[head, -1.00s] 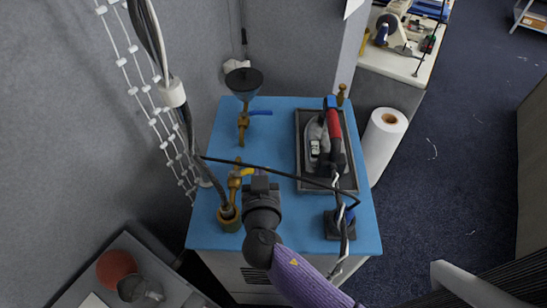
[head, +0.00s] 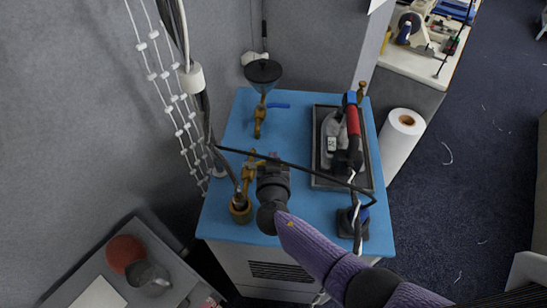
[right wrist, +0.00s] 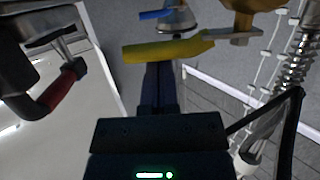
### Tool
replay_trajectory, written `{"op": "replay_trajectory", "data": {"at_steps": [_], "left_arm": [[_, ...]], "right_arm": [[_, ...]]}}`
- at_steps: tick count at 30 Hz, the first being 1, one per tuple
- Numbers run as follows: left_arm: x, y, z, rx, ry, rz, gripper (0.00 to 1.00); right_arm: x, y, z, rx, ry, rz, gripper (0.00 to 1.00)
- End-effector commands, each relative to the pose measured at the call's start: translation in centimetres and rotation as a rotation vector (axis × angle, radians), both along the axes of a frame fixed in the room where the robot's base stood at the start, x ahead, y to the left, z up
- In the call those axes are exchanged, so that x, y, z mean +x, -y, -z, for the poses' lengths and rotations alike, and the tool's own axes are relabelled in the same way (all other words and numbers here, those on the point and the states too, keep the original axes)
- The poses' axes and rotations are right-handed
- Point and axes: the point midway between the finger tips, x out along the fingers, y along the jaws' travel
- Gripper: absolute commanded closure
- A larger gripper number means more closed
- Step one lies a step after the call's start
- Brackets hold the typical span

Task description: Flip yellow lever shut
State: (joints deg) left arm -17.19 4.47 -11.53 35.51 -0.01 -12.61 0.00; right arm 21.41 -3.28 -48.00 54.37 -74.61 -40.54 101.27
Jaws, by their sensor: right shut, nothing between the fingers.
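The yellow lever (right wrist: 165,50) lies crosswise in the right wrist view, just beyond my fingertips. Its right end meets a grey metal arm beside a brass fitting (right wrist: 240,8). In the head view the lever is mostly hidden by my right gripper (head: 273,160), which is beside the near brass valve (head: 248,178) on the blue-topped cabinet (head: 300,222). The right gripper is shut and empty, its dark fingers (right wrist: 160,82) pointing at the lever's middle. They look close to the lever or touching it; I cannot tell which. My left gripper is not in view.
A blue lever (head: 279,106) is on the far valve under a dark funnel (head: 263,71). A red-handled iron (head: 353,125) stands on a dark tray (head: 322,181) to the right. A black cable (head: 310,172) crosses close to my right gripper. A white roll (head: 402,135) stands beside the cabinet.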

Motion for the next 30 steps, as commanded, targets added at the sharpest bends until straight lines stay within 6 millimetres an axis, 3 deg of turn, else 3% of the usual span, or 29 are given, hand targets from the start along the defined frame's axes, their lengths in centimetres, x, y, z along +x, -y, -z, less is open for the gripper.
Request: {"op": "replay_trajectory", "data": {"at_steps": [9,22,30], "left_arm": [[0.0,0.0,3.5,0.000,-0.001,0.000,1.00],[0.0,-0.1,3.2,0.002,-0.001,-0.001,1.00],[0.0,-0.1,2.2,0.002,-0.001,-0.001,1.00]], "right_arm": [[-1.2,-0.3,1.1,0.004,0.001,0.122,1.00],[-1.2,0.0,0.8,-0.003,-0.007,0.136,1.00],[0.7,1.0,-1.8,0.000,0.001,0.133,1.00]]}}
